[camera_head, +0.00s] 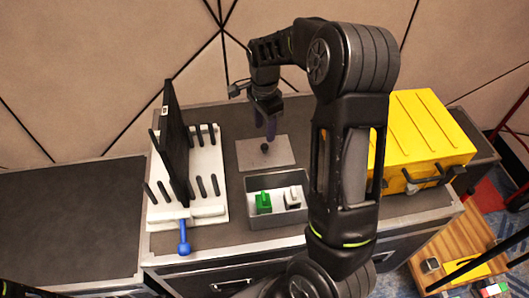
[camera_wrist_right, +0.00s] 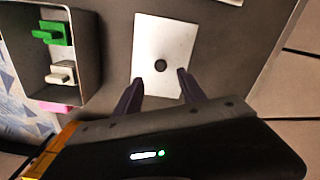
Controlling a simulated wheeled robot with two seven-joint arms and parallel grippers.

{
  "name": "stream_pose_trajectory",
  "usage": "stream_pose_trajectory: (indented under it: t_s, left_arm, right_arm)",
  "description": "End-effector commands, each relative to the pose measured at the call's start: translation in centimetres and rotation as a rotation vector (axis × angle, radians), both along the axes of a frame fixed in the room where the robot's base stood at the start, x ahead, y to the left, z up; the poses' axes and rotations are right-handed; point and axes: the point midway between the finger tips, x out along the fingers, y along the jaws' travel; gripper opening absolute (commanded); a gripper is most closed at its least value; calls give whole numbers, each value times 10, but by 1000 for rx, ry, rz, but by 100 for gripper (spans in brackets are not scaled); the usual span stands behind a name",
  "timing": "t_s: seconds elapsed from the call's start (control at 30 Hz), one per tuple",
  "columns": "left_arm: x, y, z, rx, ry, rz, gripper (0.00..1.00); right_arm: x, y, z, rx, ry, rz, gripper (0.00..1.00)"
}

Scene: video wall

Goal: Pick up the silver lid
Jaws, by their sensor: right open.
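The silver lid (camera_head: 251,153) is a flat rectangular plate with a small black knob in its middle. It lies flat on the dark cabinet top behind the grey bin. It also shows in the right wrist view (camera_wrist_right: 152,38). My right gripper (camera_head: 271,128) is above the lid, near the knob. In the right wrist view my right gripper (camera_wrist_right: 160,80) has its two dark fingers apart with nothing between them, and the knob shows beyond the fingertips. Whether the fingertips touch the plate cannot be told. My left gripper is not in view.
A grey open bin (camera_head: 278,221) holds a green block (camera_head: 263,203) and a white block (camera_head: 292,197). A white rack (camera_head: 212,160) with black pegs and an upright dark panel (camera_head: 175,140) stands left. A yellow case (camera_head: 425,130) stands right. A blue-handled tool (camera_head: 184,237) lies in front.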

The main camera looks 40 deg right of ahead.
Motion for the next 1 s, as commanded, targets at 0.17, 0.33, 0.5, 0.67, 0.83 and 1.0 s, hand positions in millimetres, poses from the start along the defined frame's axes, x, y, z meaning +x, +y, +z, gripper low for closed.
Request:
stream_pose_trajectory:
  t_s: [0.17,0.33,0.5,0.67,0.83,1.0]
  left_arm:
    - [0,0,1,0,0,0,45]
    - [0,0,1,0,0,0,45]
    - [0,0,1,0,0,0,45]
    - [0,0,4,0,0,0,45]
    - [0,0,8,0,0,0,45]
    - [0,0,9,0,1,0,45]
  right_arm:
    - [-1,0,-19,2,5,-1,48]
    - [0,0,-24,1,1,0,48]
    - [0,0,-24,1,1,0,48]
    - [-1,0,-34,2,5,0,48]
    - [0,-1,-59,2,6,0,48]
    - [1,-1,-75,1,2,0,48]
